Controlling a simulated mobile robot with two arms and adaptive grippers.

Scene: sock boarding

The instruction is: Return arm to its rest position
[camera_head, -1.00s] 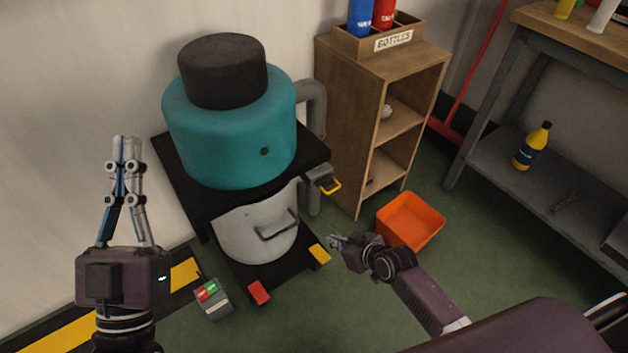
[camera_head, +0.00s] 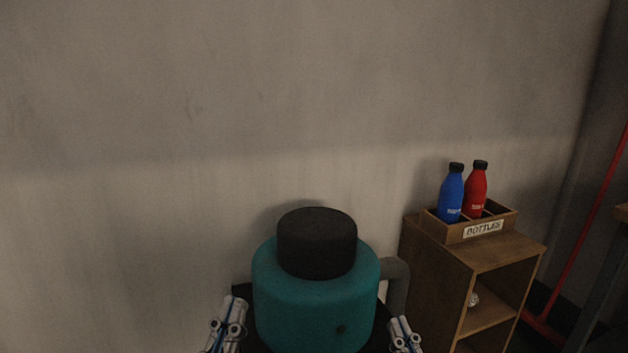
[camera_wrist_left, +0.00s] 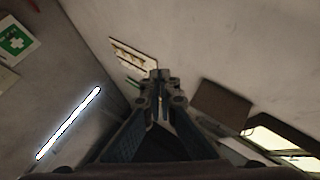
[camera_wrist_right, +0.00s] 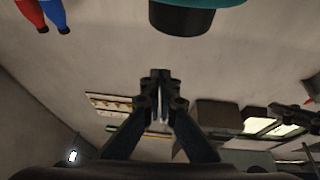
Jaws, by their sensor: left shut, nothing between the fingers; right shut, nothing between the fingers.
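My left gripper (camera_head: 233,305) shows at the bottom of the head view, just left of the teal machine. It is shut and empty, and points upward. My right gripper (camera_head: 399,325) shows at the bottom, just right of the machine, also pointing up. In the right wrist view the right fingers (camera_wrist_right: 160,80) are likewise closed and empty. Both arms are below the head view's lower edge.
The teal machine (camera_head: 315,300) with a black top stands against the bare wall. A wooden shelf (camera_head: 437,260) at right carries a bottle box (camera_head: 450,232) with a blue bottle (camera_head: 452,193) and a red bottle (camera_head: 475,188). A red pole (camera_head: 597,215) leans farther right.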

